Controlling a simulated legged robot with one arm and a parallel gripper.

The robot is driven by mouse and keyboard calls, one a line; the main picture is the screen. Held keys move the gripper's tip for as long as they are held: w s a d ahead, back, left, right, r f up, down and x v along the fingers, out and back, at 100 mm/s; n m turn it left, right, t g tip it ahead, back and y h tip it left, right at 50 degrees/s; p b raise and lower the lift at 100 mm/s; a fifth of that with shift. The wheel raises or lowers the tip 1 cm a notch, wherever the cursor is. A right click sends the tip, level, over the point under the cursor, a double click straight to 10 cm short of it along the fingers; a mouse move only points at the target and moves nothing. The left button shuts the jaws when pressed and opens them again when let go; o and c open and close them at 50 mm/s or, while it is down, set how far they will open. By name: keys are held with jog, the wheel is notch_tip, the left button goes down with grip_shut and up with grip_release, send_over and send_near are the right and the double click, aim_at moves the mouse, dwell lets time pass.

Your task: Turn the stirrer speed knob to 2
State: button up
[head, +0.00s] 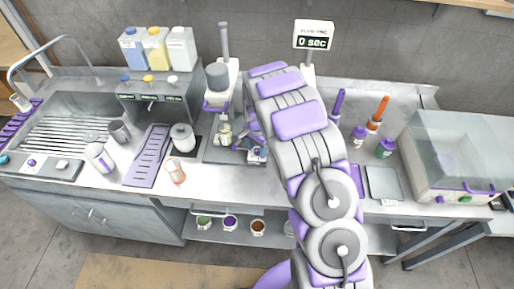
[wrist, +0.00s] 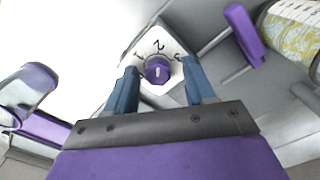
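The stirrer speed knob (wrist: 157,69) is purple with a short pale mark. It sits on a white dial plate (wrist: 148,44) marked 1, 2 and 3, with the 2 at the top. The pale mark looks close to upright; I cannot tell exactly which number it points to. My gripper (wrist: 160,66) is open, its two blue fingers on either side of the knob in the picture, with visible gaps. Whether the tips reach the knob's depth is unclear. In the head view the stirrer (head: 220,90) stands behind and left of my arm, and my gripper is low by its base, partly hidden.
A patterned jar (wrist: 292,30) and a purple lever-like part (wrist: 244,35) lie to the right of the dial in the wrist view. A glass vessel (wrist: 28,88) is at left. In the head view, a white canister (head: 183,138) and a purple rack (head: 149,160) stand left of the stirrer.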

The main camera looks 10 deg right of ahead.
aim_at(257, 150)
notch_tip(257, 150, up, 17)
jog(key=p, duration=0.1)
dwell(0.7)
jog(key=shift+r, duration=0.1)
jog(key=s+d+r+n+b, duration=0.1)
jog(key=s+r+n, duration=0.15)
jog(key=s, duration=0.75)
jog(key=s+r+n+b, duration=0.2)
jog(key=s+r, duration=0.2)
jog(key=s, duration=0.5)
jog(key=s+a+f+n+g+b, duration=0.1)
jog(key=s+n, duration=0.5)
jog(key=s, duration=1.7)
jog(key=shift+s+f+g+b, duration=0.4)
jog(key=shift+f+b, duration=0.1)
jog(key=shift+f, duration=0.2)
